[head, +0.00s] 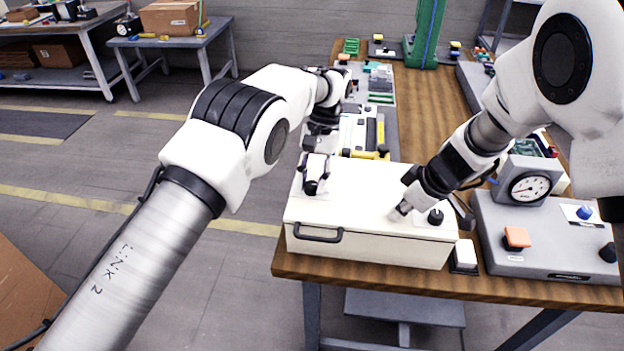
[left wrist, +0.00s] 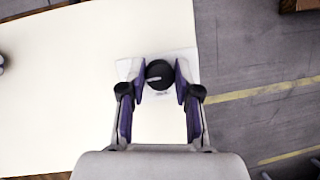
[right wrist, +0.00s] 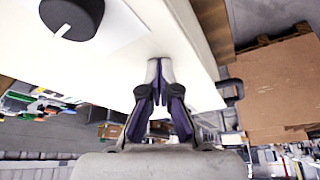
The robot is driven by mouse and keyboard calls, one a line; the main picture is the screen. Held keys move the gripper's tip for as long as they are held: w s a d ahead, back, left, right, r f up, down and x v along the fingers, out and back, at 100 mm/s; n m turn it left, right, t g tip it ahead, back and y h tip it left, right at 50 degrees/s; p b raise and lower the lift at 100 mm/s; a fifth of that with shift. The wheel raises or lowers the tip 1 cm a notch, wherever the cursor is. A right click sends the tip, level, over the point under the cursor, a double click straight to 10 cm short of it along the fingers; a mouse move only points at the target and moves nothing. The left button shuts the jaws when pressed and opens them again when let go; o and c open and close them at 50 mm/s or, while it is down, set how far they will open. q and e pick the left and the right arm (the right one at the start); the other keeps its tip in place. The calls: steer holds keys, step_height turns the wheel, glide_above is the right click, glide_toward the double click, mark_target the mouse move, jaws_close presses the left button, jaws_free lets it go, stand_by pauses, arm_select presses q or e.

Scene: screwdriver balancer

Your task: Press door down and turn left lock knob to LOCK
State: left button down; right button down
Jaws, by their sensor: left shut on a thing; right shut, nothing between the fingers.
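The door is the cream lid (head: 345,205) of a box on the wooden bench, lying flat with a dark handle (head: 318,233) on its front. The left lock knob (left wrist: 160,74) is round and black on a white label plate; my left gripper (left wrist: 160,78) is shut on it, one finger on each side. In the head view my left gripper (head: 313,180) covers most of that knob. My right gripper (head: 401,210) is shut and empty, its fingertips at the lid near the right knob (head: 436,216). The right wrist view shows these fingertips (right wrist: 160,66) against the cream surface.
Trays and a green post (head: 427,35) are behind. Floor is open at left.

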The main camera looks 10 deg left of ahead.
mark_target(312, 185)
arm_select(q)
steer(key=shift+s+f, duration=0.1)
steer(key=shift+f, duration=0.05)
arm_select(e)
steer(key=shift+s+f, duration=0.25)
steer(key=shift+f, duration=0.1)
arm_select(q)
steer(key=c, duration=0.8)
jaws_free()
step_height(312, 185, up, 10)
steer(key=shift+s+r, duration=0.1)
steer(key=shift+r, duration=0.05)
arm_select(e)
steer(key=shift+r, duration=0.15)
